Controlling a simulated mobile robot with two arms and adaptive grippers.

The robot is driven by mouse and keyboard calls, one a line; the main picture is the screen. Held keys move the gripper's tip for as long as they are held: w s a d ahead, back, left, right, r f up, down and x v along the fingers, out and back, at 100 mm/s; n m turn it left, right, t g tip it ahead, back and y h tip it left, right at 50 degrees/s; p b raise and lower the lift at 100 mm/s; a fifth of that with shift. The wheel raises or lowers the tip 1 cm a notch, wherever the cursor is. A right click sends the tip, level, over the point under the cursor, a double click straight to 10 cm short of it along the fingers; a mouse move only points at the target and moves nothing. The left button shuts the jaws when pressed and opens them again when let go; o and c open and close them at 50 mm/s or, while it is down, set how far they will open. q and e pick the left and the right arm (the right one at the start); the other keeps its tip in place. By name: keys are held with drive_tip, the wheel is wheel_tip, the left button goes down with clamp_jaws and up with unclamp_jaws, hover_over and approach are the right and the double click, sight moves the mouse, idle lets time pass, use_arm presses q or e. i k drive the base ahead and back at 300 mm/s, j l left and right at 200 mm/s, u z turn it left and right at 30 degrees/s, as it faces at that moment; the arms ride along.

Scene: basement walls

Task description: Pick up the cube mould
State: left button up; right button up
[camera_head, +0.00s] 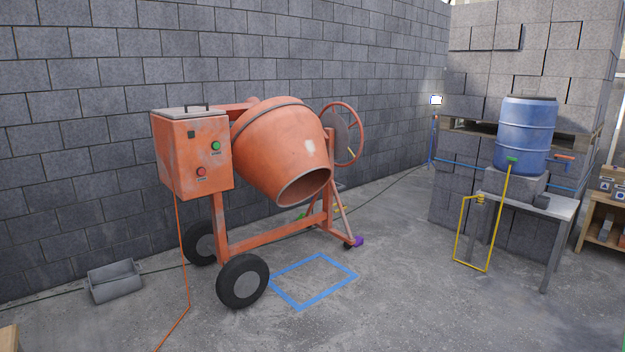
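No object is clearly recognisable as the cube mould. A grey open-topped box (115,282) lies on the floor at the lower left, near the block wall; I cannot tell whether it is a mould. Small grey items (606,228) sit on a wooden shelf (590,238) at the right edge, with small boxes (607,185) on its top; they are too small to tell apart. Neither of my grippers is in view.
An orange concrete mixer (285,150) stands in the middle by the wall, beside an empty blue-taped rectangle (328,290). A blue barrel (525,140) stands on a block on a grey table (560,206). An orange cable (184,270) crosses the floor. The front middle floor is clear.

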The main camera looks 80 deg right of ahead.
sight(541, 202)
drive_tip(key=k+j+z, duration=0.1)
drive_tip(key=z, duration=1.7)
drive_tip(key=i+j+z, duration=0.1)
drive_tip(key=z, duration=2.25)
drive_tip(key=i+z, duration=0.25)
drive_tip(key=i, duration=0.4)
drive_tip(key=i+l, duration=0.1)
drive_tip(key=i, duration=3.15)
drive_tip(key=i+u, duration=0.4)
drive_tip(key=i+j, duration=0.05)
